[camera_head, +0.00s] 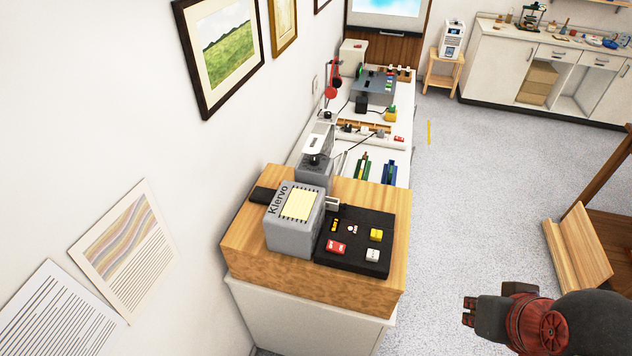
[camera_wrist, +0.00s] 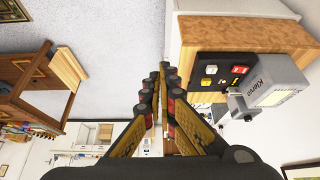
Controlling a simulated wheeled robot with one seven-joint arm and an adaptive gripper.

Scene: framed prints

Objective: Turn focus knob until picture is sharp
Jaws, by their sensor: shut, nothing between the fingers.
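A grey box device marked "Klervo" (camera_head: 296,218) stands on a wooden-topped cabinet (camera_head: 245,240), with a black panel (camera_head: 350,258) beside it. The panel bears red, yellow and white buttons and small dark parts. A pale part (camera_head: 333,203) sticks out of the device's side. I cannot tell which part is the focus knob. A screen (camera_head: 385,8) at the back shows a blue and white picture, cut by the frame edge; its sharpness is unclear. My gripper (camera_head: 468,311) is shut and empty, right of the cabinet and apart from it. The wrist view shows its fingers together (camera_wrist: 166,75) and the device (camera_wrist: 272,80).
A long white bench (camera_head: 385,165) with several tools and devices runs behind the cabinet. Framed prints (camera_head: 222,45) hang on the left wall. A wooden piece of furniture (camera_head: 578,250) stands at right.

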